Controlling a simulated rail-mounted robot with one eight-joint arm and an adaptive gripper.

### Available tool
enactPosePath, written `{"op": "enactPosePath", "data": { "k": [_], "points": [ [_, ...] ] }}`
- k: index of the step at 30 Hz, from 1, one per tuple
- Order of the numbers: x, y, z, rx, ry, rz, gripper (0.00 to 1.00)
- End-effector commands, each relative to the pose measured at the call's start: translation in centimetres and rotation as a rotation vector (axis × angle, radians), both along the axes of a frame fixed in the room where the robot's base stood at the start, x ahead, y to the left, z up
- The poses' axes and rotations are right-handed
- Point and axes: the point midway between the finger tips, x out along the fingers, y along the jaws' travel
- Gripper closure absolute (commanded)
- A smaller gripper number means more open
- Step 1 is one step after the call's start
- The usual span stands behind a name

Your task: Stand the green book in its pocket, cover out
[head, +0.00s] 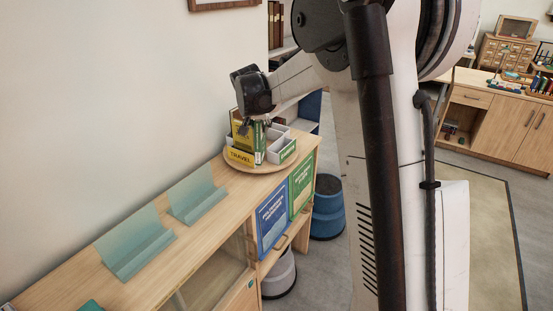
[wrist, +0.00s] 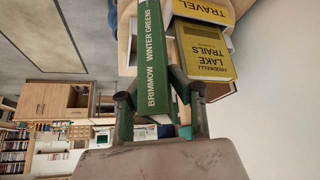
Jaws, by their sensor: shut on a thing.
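The green book (head: 259,143) is upright, and my gripper (head: 257,119) is shut on it from above. In the wrist view the green book (wrist: 153,60) shows its spine, lettered "BRIMMOW WINTER GREENS", between my gripper's fingers (wrist: 160,108). It is over or on a round wooden stand (head: 248,167) with white pockets. A yellow-labelled TRAVEL pocket (head: 239,156) is to its left, with a yellow book (wrist: 207,50), "LAKE TRAILS", in it. A pocket with a green label (head: 287,153) is to its right and looks empty. I cannot tell whether the green book's lower end touches anything.
The stand sits at the far end of a wooden cabinet top (head: 215,225) along the wall. Two clear teal holders (head: 137,250) (head: 196,198) are nearer. Blue (head: 272,217) and green (head: 301,186) panels show on the cabinet front. Blue and grey stools stand beside it.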

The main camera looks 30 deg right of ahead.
Motion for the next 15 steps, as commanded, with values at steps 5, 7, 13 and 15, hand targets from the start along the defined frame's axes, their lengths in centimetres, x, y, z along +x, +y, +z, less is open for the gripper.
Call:
{"op": "enactPosePath", "data": {
  "k": [5, 7, 13, 15],
  "points": [
    [5.0, -6.5, 1.6, -0.003, -0.001, -0.219, 1.00],
    [6.1, -8.3, 2.1, -0.003, -0.001, -0.283, 1.00],
    [7.6, -11.1, 2.9, -0.003, -0.001, -0.388, 1.00],
    [7.8, -11.5, 2.7, -0.002, -0.001, -0.404, 1.00]
  ]
}}
